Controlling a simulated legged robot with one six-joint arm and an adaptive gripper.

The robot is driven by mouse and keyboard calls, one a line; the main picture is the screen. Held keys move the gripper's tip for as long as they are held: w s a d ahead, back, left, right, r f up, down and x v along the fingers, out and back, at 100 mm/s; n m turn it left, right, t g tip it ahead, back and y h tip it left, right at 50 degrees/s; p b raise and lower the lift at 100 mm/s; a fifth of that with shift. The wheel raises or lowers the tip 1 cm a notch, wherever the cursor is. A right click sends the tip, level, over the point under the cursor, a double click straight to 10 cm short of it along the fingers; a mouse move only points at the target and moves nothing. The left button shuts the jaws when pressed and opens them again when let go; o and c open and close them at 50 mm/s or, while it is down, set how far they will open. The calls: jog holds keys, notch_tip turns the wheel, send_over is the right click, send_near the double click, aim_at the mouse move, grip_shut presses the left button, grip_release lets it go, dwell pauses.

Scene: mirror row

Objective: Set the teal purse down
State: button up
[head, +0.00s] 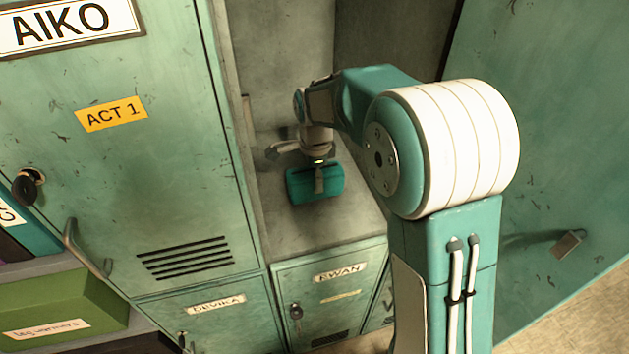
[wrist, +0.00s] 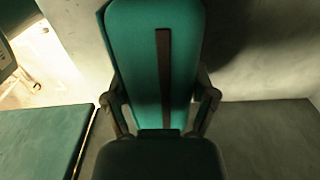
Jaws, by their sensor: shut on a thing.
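The teal purse (head: 300,186) is a small box-like bag with a dark strap down its middle. My gripper (head: 319,168) is shut on it inside an open locker compartment. In the wrist view the teal purse (wrist: 135,60) fills the middle, with the fingers of my gripper (wrist: 160,112) on both sides of it. In the head view the purse is over the compartment's grey floor (head: 345,225). I cannot tell whether its underside touches the floor.
A closed green locker door labelled AIKO (head: 150,190) stands left of the compartment. An open teal door (head: 560,140) stands at the right, beyond my arm. Small lockers labelled DEVIKA (head: 215,325) and EWAN (head: 335,300) are below. The grey floor around the purse looks clear.

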jog(key=shift+d+f, duration=0.2)
jog(key=shift+f, duration=0.8)
jog(key=o, duration=1.1)
jog(key=shift+f, duration=0.1)
jog(key=shift+o, duration=0.2)
